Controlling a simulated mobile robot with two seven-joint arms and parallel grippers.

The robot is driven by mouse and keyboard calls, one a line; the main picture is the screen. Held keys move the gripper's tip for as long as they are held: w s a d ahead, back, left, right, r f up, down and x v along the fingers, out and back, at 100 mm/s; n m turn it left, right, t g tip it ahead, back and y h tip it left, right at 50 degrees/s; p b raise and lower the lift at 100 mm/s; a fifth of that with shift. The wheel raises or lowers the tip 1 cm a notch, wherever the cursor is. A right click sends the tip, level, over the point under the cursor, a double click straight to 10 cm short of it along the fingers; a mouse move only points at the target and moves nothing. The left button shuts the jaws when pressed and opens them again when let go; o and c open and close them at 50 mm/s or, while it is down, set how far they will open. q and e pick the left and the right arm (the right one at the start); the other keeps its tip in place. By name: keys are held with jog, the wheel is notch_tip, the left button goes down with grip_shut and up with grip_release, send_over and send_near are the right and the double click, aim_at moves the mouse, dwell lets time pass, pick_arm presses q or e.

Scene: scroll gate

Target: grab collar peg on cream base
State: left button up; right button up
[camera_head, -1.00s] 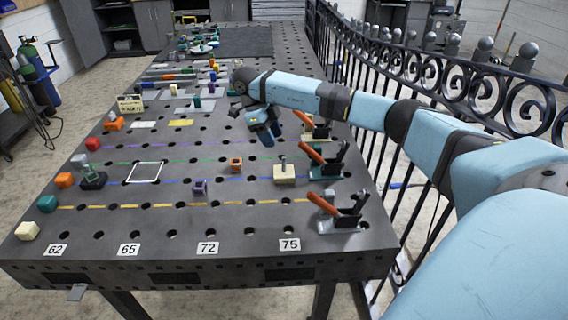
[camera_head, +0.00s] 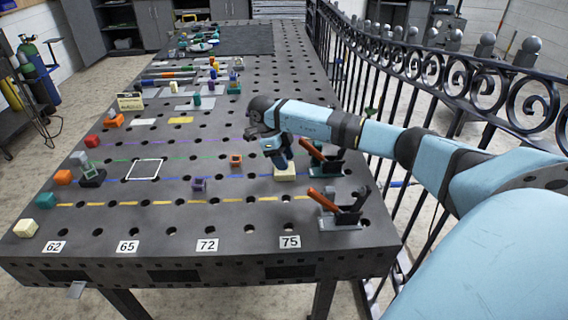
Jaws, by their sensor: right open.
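The cream base (camera_head: 286,175) sits on the dark perforated table, right of the middle. Its upright peg is hidden behind my right gripper in this view. My right gripper (camera_head: 279,163) points down right over the cream base and is open. I cannot tell whether its fingers are around the peg or in front of it. My left gripper is not in view.
Orange-handled toggle clamps (camera_head: 338,207) stand along the table's right edge, one (camera_head: 322,160) close beside the gripper. A purple collar-like block (camera_head: 199,184) and an orange one (camera_head: 236,159) lie to the left. A black scroll fence (camera_head: 440,85) runs along the right.

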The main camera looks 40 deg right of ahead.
grip_shut()
dwell(1.3)
